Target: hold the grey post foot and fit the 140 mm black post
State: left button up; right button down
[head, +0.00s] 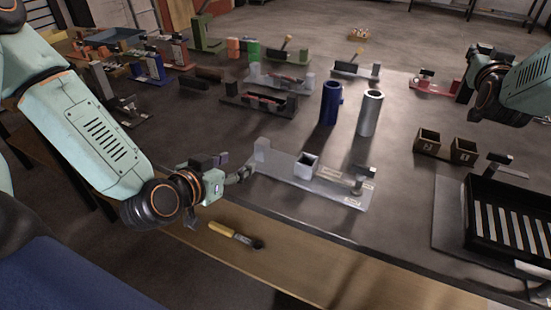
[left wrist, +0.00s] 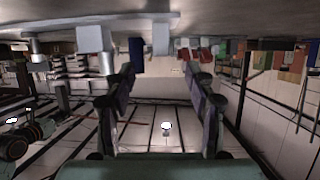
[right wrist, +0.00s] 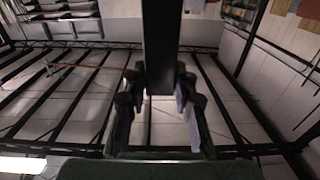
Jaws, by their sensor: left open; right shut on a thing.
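The grey post foot (head: 305,167), a hollow square socket, stands upright on a light grey plate (head: 330,187) near the table's front edge. My left gripper (head: 245,172) is open and empty at the plate's left end, apart from the foot. In the left wrist view the fingers (left wrist: 163,85) are spread, and the foot (left wrist: 94,38) appears upside down at upper left. My right gripper (right wrist: 160,88) is shut on the black post (right wrist: 162,40), which runs upward out of the right wrist view. In the head view this gripper is at the far right, well away from the foot.
A grey block (head: 262,148) and a small clamp (head: 361,180) are on the plate's ends. Blue (head: 331,102) and silver (head: 369,113) tubes stand behind it. Brown boxes (head: 463,152) and a black tray (head: 508,222) are at right. A yellow-handled tool (head: 232,234) lies in front.

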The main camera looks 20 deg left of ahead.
aim_at(259, 150)
pick_arm(q)
jog(key=shift+w, duration=0.35)
jog(key=shift+b+x, duration=0.8)
jog(key=shift+x, duration=0.15)
jog(key=b+x, duration=0.2)
jog(key=x, duration=0.7)
jog(key=shift+w+f+b, duration=0.1)
jog(key=shift+w+b, duration=0.2)
jog(key=shift+b, duration=0.05)
pick_arm(e)
notch_tip(259, 150, down, 4)
jog(key=shift+w+f, duration=0.1)
jog(key=shift+f, duration=0.05)
pick_arm(q)
jog(key=shift+s, duration=0.1)
jog(key=shift+c, duration=0.5)
jog(key=c, duration=0.5)
grip_shut()
